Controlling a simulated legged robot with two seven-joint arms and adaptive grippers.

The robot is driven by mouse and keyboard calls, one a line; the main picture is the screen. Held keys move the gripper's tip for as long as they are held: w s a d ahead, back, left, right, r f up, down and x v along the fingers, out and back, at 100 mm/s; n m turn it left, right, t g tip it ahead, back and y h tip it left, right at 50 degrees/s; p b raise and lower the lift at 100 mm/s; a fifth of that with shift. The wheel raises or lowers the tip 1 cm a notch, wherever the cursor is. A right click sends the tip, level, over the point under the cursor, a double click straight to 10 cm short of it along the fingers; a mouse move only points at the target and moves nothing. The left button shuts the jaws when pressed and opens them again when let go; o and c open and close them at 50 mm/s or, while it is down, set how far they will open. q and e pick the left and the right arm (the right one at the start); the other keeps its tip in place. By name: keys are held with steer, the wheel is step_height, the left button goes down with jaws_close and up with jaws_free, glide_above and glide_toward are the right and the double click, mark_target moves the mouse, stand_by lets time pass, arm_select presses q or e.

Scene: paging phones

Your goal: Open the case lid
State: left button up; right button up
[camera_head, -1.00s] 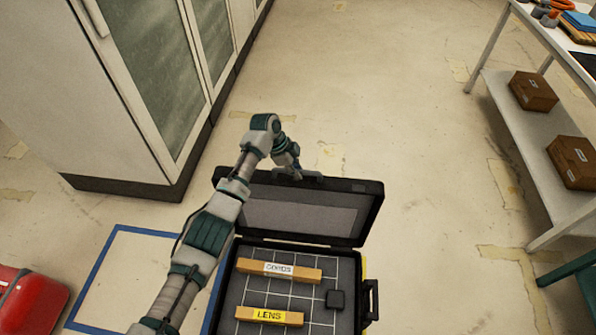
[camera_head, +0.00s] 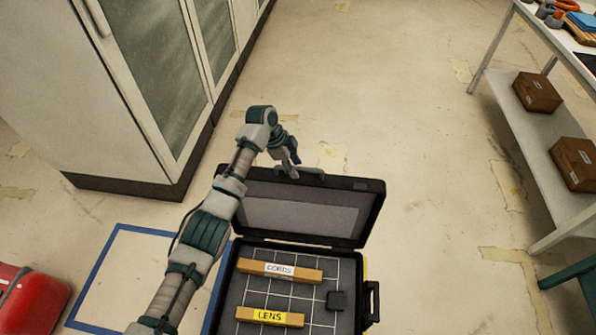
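A black case (camera_head: 368,325) stands low in the middle of the view with its lid (camera_head: 300,216) swung up and leaning back, the grey lining showing. Inside, on a grid-lined floor, are a bar labelled CORDS (camera_head: 305,273), a bar labelled LENS (camera_head: 293,319) and a small dark block (camera_head: 336,300). My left gripper (camera_head: 293,172) is at the lid's upper edge, by the handle (camera_head: 315,172). Its fingers are small and partly hidden, so I cannot tell whether they grip the handle. My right gripper is out of view.
A tall cabinet (camera_head: 75,100) stands at the left. A white shelf table (camera_head: 550,150) with brown boxes (camera_head: 537,92) is at the right. A red object (camera_head: 35,303) lies lower left, near a blue floor outline (camera_head: 98,265). Floor behind the case is clear.

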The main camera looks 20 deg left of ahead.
arm_select(q)
steer(key=v, duration=0.8)
steer(key=shift+a+r, duration=0.2)
steer(key=shift+r, duration=0.05)
